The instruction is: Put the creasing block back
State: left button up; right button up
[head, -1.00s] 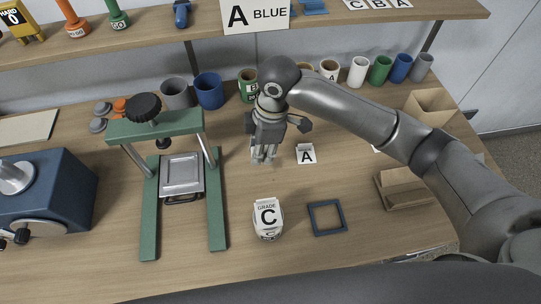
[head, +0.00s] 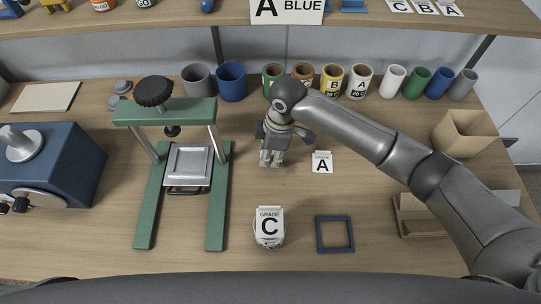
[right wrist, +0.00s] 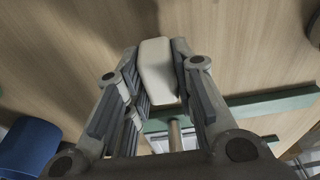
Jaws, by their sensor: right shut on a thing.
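The creasing block looks to be the pale, rounded block (right wrist: 157,72) between the fingers in the right wrist view. My right gripper (right wrist: 158,85) is shut on it. In the head view my right gripper (head: 270,160) points down over the table, right of the green press, and its body hides the block. Whether the block touches the table is hard to tell. A small white card marked A (head: 322,163) lies just right of the gripper. My left gripper does not show.
The green press (head: 164,117) stands left of the gripper, with a blue machine (head: 50,160) farther left. A grade C container (head: 269,228) and a dark square frame (head: 334,234) sit in front. Several cups, including a blue one (head: 231,82), line the back. A wooden holder (head: 418,215) is at right.

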notch_tip(320, 180, down, 2)
jog(key=shift+f, duration=0.1)
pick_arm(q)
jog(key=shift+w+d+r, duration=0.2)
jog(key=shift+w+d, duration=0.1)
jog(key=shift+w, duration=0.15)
pick_arm(e)
jog(key=shift+f, duration=0.15)
jog(key=o, duration=0.9)
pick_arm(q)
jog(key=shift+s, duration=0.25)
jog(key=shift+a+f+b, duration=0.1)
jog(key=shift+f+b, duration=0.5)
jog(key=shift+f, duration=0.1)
pick_arm(e)
jog(key=r, duration=0.4)
jog(key=d+r, duration=0.1)
jog(key=r, duration=0.7)
jog(key=shift+d+r, duration=0.15)
jog(key=shift+d, duration=0.25)
